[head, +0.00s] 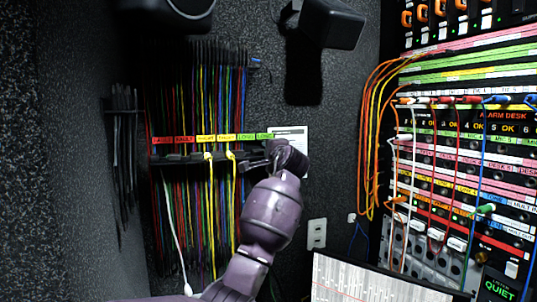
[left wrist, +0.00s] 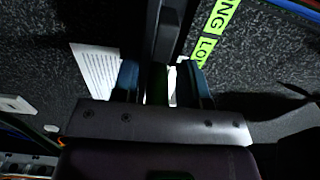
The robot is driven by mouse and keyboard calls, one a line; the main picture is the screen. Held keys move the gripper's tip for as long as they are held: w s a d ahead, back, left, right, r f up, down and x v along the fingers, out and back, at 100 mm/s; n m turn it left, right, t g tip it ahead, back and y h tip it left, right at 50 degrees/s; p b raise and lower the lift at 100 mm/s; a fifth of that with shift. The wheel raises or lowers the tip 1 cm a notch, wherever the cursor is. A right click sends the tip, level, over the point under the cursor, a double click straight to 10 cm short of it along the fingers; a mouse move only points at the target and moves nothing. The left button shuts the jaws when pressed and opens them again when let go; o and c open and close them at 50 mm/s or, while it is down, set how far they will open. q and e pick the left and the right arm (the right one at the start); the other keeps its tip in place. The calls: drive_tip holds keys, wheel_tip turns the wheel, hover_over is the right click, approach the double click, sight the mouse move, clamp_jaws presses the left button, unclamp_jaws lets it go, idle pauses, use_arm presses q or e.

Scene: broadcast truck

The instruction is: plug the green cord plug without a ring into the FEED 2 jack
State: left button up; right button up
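My left gripper (head: 257,159) is at the right end of the cord rack (head: 185,158), beside the green LONG labels (head: 247,138). In the left wrist view its two fingers (left wrist: 160,88) stand apart, with gaps between them. A dark green piece (left wrist: 158,85) shows between the fingers, under a dark bar; I cannot tell whether it is a plug or has a ring. At the right, a green plug (head: 487,209) sits in the patch panel (head: 460,160); a ring on it is too small to tell. The FEED 2 label cannot be read. My right gripper is not in view.
Many coloured cords (head: 200,100) hang from the rack. Yellow, orange, red, white and blue cords run across the panel. A black lamp-like box (head: 333,24) juts from the wall above. A white sheet (head: 370,285) lies at the bottom, between rack and panel.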

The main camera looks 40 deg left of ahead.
use_arm(q)
drive_tip(key=o, duration=0.8)
drive_tip(key=shift+f, duration=0.1)
drive_tip(key=b+v, duration=0.2)
drive_tip(key=v, duration=0.8)
drive_tip(key=shift+s+d, duration=0.2)
drive_tip(key=shift+d, duration=0.15)
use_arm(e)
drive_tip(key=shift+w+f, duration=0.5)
